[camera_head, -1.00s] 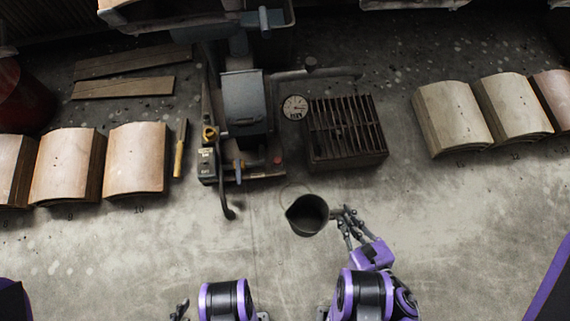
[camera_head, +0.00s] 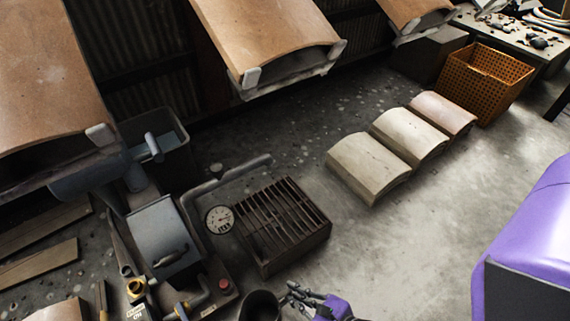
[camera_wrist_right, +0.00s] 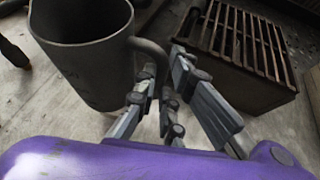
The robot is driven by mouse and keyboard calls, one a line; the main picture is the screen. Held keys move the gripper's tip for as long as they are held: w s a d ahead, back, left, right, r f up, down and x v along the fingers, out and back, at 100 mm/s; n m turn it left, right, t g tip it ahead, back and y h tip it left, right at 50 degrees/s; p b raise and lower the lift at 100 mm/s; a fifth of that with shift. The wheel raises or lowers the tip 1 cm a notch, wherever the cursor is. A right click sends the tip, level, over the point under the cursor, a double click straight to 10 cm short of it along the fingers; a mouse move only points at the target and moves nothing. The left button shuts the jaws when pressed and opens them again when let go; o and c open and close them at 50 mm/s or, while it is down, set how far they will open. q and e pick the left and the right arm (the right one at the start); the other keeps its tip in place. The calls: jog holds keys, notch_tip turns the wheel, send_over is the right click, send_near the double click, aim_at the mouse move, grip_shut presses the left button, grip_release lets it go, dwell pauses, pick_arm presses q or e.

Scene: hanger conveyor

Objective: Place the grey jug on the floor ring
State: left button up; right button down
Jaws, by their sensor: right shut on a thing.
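The grey jug (camera_head: 260,306) is at the bottom edge of the head view, cut off below, with its dark open mouth facing up. My right gripper (camera_head: 291,298) is shut on its handle, from the right side. In the right wrist view the jug (camera_wrist_right: 88,70) fills the upper left, and my gripper fingers (camera_wrist_right: 163,82) close around the curved handle. I cannot tell whether the jug's base touches the floor. The floor ring cannot be made out in the current views. My left gripper is out of view.
A slatted metal grate box (camera_head: 283,222) stands just beyond the jug, near a round gauge (camera_head: 219,219) and a machine (camera_head: 165,240) at left. Curved tiles (camera_head: 368,165) lie at right, with an orange basket (camera_head: 484,82) behind. Tiles hang overhead (camera_head: 265,35). Floor right of the grate is clear.

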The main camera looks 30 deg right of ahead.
jog(key=shift+w+d+f+b, duration=0.15)
jog(key=shift+w+f+b, duration=0.35)
jog(key=shift+w+f, duration=0.65)
jog(key=f, duration=0.1)
jog(key=f+b, duration=0.2)
jog(key=f, duration=0.1)
jog(key=shift+w, duration=0.3)
jog(key=c, duration=1.8)
grip_release()
jog(key=shift+c, duration=0.2)
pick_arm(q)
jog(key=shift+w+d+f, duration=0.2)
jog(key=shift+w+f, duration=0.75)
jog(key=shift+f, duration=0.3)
pick_arm(e)
jog(key=shift+s+d, duration=0.1)
pick_arm(q)
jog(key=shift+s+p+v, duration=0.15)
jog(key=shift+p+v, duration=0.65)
jog(key=shift+p, duration=0.2)
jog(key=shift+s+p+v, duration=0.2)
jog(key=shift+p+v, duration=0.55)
jog(key=shift+p, duration=0.2)
pick_arm(e)
jog(key=v, duration=1.2)
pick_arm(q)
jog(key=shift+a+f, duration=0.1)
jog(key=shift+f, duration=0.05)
pick_arm(e)
jog(key=shift+s+d, duration=0.1)
